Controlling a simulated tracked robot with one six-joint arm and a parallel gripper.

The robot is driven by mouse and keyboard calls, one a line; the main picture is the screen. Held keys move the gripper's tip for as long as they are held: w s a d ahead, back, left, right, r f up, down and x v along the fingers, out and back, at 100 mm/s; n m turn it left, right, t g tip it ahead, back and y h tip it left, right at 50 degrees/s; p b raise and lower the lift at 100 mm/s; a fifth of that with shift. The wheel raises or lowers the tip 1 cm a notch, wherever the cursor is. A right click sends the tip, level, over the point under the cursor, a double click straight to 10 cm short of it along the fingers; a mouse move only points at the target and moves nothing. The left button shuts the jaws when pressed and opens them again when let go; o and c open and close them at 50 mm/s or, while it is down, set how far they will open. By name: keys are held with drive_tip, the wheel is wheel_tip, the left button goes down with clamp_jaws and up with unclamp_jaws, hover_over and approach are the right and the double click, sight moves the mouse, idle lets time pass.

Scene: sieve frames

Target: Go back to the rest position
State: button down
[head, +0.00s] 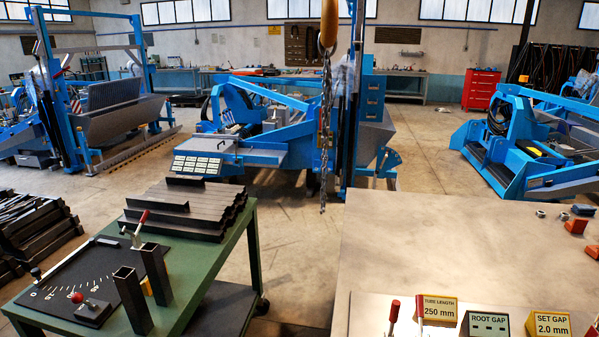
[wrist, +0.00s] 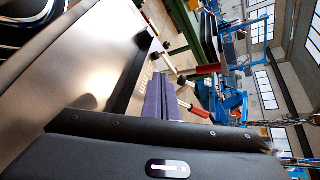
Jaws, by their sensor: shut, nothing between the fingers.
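No held thing shows. The wrist view is turned on its side. A dark panel with a white oval mark fills its lower part; it looks like part of my own body. A pale tabletop (wrist: 85,65) fills its left side. Two red-handled tools (wrist: 198,111) and a dark purple-blue piece (wrist: 160,97) show near the middle.
The pale worktable (head: 430,215) stands front right, with yellow signs (head: 436,309) and orange blocks. A green cart (head: 215,262) at left holds stacked dark tubes (head: 190,210) and an angle plate. A chain (head: 324,130) hangs between them. Blue machines (head: 255,140) stand behind on open floor.

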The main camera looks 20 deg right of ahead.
drive_tip(key=a+r+n+g+h, duration=0.1)
drive_tip(key=a+r+n+h, duration=0.2)
drive_tip(key=a, duration=0.6)
drive_tip(key=a+r+n+g+h, duration=0.1)
drive_tip(key=a+r+n+h, duration=0.2)
drive_tip(key=a+r+n, duration=0.4)
drive_tip(key=a+r+n+g+h, duration=0.2)
drive_tip(key=a+r+n, duration=0.4)
drive_tip(key=a, duration=0.7)
wheel_tip(320, 180, up, 2)
drive_tip(key=shift+a+r+h, duration=0.15)
drive_tip(key=shift+r+h, duration=0.1)
drive_tip(key=shift+h, duration=0.25)
drive_tip(key=shift+s, duration=0.15)
